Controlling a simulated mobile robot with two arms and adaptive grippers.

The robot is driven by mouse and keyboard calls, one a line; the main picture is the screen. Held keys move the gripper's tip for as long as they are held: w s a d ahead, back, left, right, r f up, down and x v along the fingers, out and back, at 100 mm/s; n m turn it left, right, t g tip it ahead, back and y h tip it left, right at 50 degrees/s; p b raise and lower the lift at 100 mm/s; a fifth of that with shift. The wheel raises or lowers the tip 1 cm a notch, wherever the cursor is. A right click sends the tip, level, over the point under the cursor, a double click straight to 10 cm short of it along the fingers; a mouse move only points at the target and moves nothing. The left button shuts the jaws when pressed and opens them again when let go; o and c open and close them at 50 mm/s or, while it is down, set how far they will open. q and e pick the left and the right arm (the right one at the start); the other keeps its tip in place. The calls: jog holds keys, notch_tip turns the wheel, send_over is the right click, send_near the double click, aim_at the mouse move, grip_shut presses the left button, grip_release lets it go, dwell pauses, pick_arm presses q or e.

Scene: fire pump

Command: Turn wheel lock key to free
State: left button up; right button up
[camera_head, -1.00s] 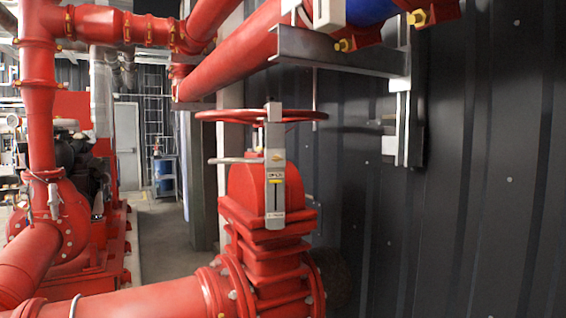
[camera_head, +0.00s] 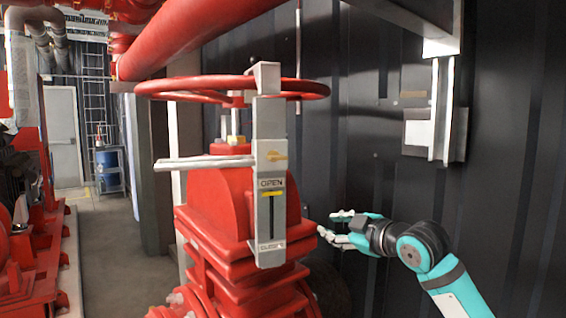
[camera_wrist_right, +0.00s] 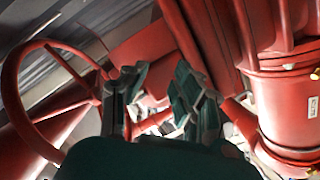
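The wheel lock is a grey upright bracket (camera_head: 268,115) with a small yellow key (camera_head: 277,156) on its front. Below the key are an "OPEN" label and a yellow marker (camera_head: 271,193) above a dark slot. The red handwheel (camera_head: 160,85) passes behind the bracket top; a red wheel rim also shows at left in the right wrist view (camera_wrist_right: 14,100). My right gripper (camera_head: 333,224) is open and empty, to the right of and lower than the key, apart from it. Its spread fingers also show in the wrist view (camera_wrist_right: 157,105). My left gripper is not in view.
The red valve body (camera_head: 225,195) stands under the wheel, with a pale horizontal bar (camera_head: 200,162) at its left. Red pipes (camera_head: 200,40) run overhead. A dark corrugated wall (camera_head: 400,180) with a metal bracket (camera_head: 436,120) is behind. Floor at left (camera_head: 105,250) is clear.

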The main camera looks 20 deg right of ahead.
jog(key=s+a+r+n+t+y, duration=0.1)
jog(key=s+a+r+n, duration=0.15)
jog(key=s+r, duration=0.4)
jog(key=s+a+r+n+y, duration=0.1)
jog(key=s+a+r+n, duration=0.15)
jog(key=s+r, duration=0.4)
jog(key=n, duration=0.5)
send_near(282, 159)
jog(key=shift+y, duration=0.3)
jog(key=p+x, duration=0.3)
jog(key=x, duration=0.5)
jog(key=shift+w+d, duration=0.1)
jog(key=shift+w, duration=0.1)
jog(key=shift+w+f, duration=0.15)
jog(key=shift+w, duration=0.5)
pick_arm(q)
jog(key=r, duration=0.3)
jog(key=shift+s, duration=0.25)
pick_arm(e)
jog(key=shift+c, duration=0.4)
grip_shut()
